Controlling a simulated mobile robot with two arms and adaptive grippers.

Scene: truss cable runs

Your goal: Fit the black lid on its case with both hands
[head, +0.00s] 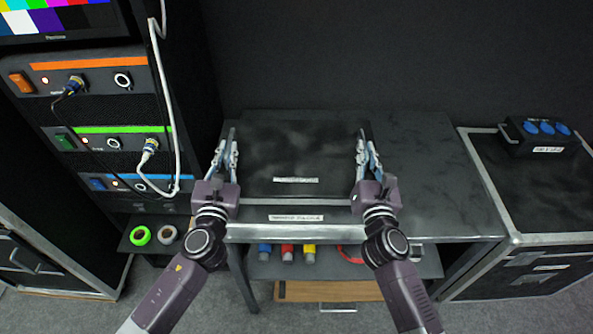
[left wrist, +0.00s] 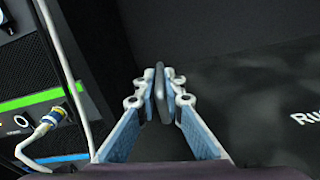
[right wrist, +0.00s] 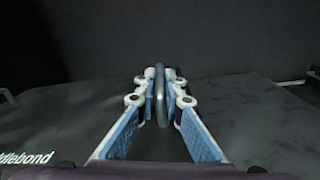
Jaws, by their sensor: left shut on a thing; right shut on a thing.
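The black lid (head: 300,150) is a wide flat panel with a white label on its front part, held level between my two grippers. My left gripper (head: 231,150) is shut on a grey handle (left wrist: 161,92) at the lid's left side. My right gripper (head: 364,150) is shut on a matching handle (right wrist: 161,95) at its right side. The case (head: 260,214) shows under the lid as a dark front strip with its own white label, at the table's front edge. The lid hides the rest of the case. I cannot tell whether the lid touches it.
An equipment rack (head: 100,115) with plugged connectors and a hanging white cable (head: 168,110) stands close on the left. The table (head: 440,185) is clear right of the lid. A black flight case (head: 540,195) bearing a small box (head: 545,138) stands further right. Colored items lie on the shelf below.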

